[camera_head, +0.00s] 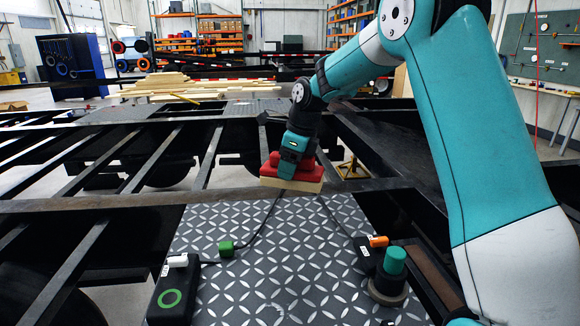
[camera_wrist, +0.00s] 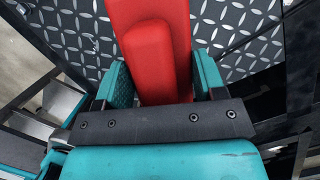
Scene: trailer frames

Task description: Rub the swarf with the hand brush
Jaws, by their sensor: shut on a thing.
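The hand brush (camera_head: 306,185) has a red body and a pale cream underside. It is at the far edge of the patterned metal plate (camera_head: 275,275) in the head view. My gripper (camera_head: 291,160) is shut on the brush from above. In the wrist view the red brush (camera_wrist: 155,50) sits between the two teal fingers of my gripper (camera_wrist: 162,82). Whether the brush touches the surface below is unclear. I cannot make out the swarf for certain in either view.
Dark frame beams with open gaps surround the plate. Its middle is mostly clear.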

